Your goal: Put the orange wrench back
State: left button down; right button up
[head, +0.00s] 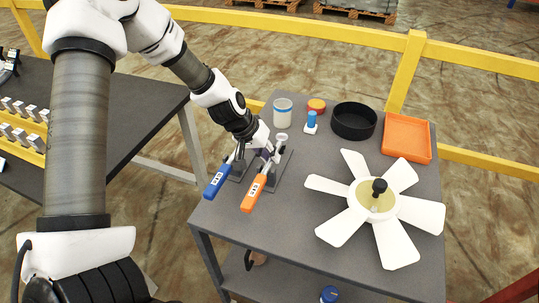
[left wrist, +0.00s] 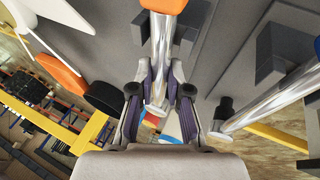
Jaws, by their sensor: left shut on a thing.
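The orange wrench has an orange handle (head: 254,192) and a shiny metal shaft (left wrist: 160,55). My left gripper (left wrist: 160,92) is shut on its shaft near the head end; in the head view the gripper (head: 266,152) hides part of the wrench. The wrench is over a dark rack (head: 284,166) on the table. In the left wrist view its shaft passes beside a grey rack block; I cannot tell whether it rests there. The blue wrench (head: 217,182) lies just left of it, and its shaft (left wrist: 265,105) shows in the left wrist view. My right gripper is not in view.
On the grey table (head: 300,230) stand a white fan rotor (head: 412,211), an orange tray (head: 407,138), a black round bowl (head: 353,121), a blue-and-white cup (head: 283,112), a red-orange round item (head: 316,105) and a small blue-topped piece (head: 311,122). A yellow rail (head: 300,25) runs behind.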

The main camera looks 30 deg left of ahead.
pick_arm(q)
jog(key=c, duration=1)
grip_release()
jog(key=shift+c, duration=0.2)
jog(key=shift+s+r, duration=0.1)
jog(key=shift+r, duration=0.05)
jog(key=v, duration=1.1)
jog(key=shift+r, duration=0.35)
jog(key=shift+s+a, duration=0.1)
jog(key=shift+a, duration=0.05)
